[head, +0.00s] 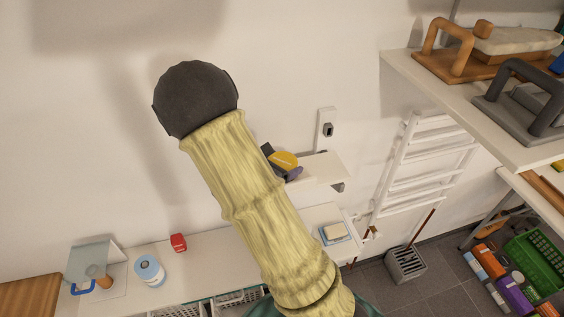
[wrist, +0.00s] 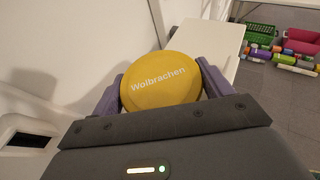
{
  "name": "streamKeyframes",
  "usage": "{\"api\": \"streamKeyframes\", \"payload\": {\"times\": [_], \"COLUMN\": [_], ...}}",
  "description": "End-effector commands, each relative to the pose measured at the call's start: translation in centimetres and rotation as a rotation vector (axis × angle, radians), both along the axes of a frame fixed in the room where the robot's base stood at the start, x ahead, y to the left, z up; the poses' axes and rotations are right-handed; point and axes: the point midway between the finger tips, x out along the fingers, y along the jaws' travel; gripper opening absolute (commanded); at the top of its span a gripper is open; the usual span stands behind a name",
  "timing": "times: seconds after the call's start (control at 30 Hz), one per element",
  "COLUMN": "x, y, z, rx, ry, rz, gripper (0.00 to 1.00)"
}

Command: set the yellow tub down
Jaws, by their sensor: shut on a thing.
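The yellow tub (wrist: 162,93) has a round lid with the word "Wolbrachen" on it. In the wrist view it sits between the two purple fingers of my gripper (wrist: 162,82), which is shut on it. In the head view the tub (head: 284,160) shows small beside my arm, at the left end of a small white wall shelf (head: 323,168). My gripper is partly hidden behind my arm there. I cannot tell whether the tub's base touches the shelf; its underside is hidden.
Below runs a long white counter (head: 207,250) with a red box (head: 178,242), a blue-and-white roll (head: 149,270) and a soap dish (head: 334,233). A white towel rack (head: 425,165) hangs to the right. The shelf's right part looks clear.

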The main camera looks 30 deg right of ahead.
Motion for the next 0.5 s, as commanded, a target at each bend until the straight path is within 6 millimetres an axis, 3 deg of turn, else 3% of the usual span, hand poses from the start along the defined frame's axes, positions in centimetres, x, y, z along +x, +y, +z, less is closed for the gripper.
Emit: {"api": "streamKeyframes", "payload": {"times": [0.23, 0.27, 0.3, 0.37, 0.5], "x": [0.0, -0.01, 0.0, -0.01, -0.01], "y": [-0.01, 0.01, 0.01, 0.01, 0.01], "z": [-0.35, -0.35, -0.26, -0.24, -0.24], "rx": [-0.001, 0.0, 0.0, 0.0, 0.0], "ry": [-0.001, 0.0, 0.0, 0.0, 0.0], "rz": [0.0, 0.0, 0.0, 0.0, 0.0], "gripper": [0.5, 0.8, 0.88, 1.0, 1.0]}}
